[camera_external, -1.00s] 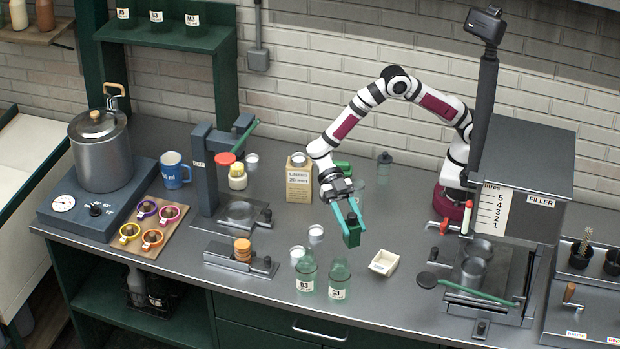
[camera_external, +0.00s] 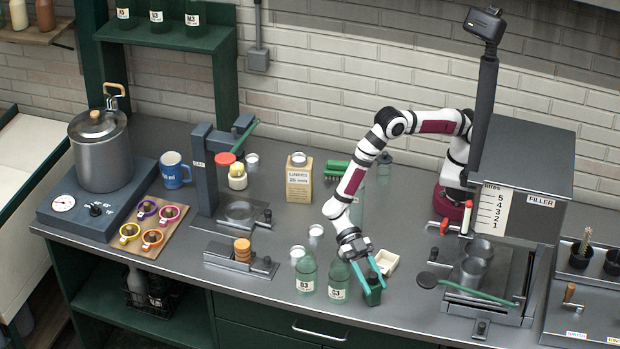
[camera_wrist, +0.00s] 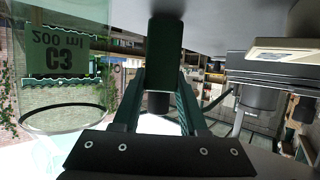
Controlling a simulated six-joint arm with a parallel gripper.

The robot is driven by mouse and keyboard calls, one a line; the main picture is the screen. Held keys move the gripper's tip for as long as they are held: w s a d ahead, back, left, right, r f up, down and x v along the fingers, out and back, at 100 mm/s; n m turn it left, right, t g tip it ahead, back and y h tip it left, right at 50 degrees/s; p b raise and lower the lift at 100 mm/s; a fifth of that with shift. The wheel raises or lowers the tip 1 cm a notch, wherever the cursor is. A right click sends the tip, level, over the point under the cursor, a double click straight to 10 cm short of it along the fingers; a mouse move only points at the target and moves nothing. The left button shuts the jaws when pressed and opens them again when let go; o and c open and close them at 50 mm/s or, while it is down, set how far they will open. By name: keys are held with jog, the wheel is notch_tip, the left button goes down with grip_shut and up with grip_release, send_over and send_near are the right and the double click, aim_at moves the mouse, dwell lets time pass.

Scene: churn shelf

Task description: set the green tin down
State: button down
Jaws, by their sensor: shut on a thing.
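The green tin (camera_external: 373,294) is a small dark green container near the front of the steel counter. My gripper (camera_external: 371,277) is shut on it, with green fingers on either side. In the wrist view the tin (camera_wrist: 165,45) stands between the two fingers (camera_wrist: 161,92). The tin looks upright at or very near the counter top; I cannot tell whether its base touches. It is just right of a clear green bottle (camera_external: 338,284), whose C3 label (camera_wrist: 62,52) shows large in the wrist view.
A second bottle (camera_external: 306,277) stands further left. A small cream tray (camera_external: 385,261) lies close behind my gripper. The filler's green lever (camera_external: 478,292) reaches across to the right. Bare counter (camera_external: 405,300) lies between the tin and the lever.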

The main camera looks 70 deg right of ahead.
jog(key=shift+f, duration=0.15)
jog(key=c, duration=0.7)
grip_release()
